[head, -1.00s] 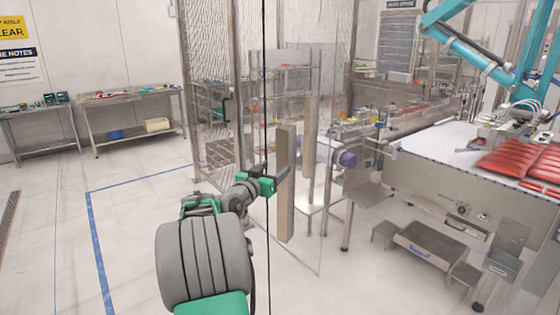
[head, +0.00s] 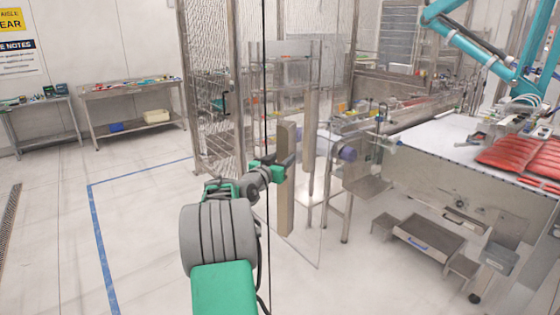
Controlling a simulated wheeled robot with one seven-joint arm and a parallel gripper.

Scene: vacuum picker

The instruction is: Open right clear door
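The right clear door (head: 306,225) is a see-through panel in the middle of the head view, with a thin dark vertical edge on its left. A beige upright bar handle (head: 286,205) stands on it. My gripper (head: 284,171), grey and green, reaches from below left to the upper part of the handle. Its fingers are at the bar, partly hidden by the wrist and the bar. I cannot tell whether they are closed on it. The door's opening angle is hard to judge.
A metal mesh guard (head: 212,90) stands behind on the left. A conveyor machine (head: 450,190) with red packs (head: 507,153) and a teal robot arm (head: 480,52) is on the right. Low steps (head: 428,240) stand before it. The floor at left, with blue tape (head: 95,230), is clear.

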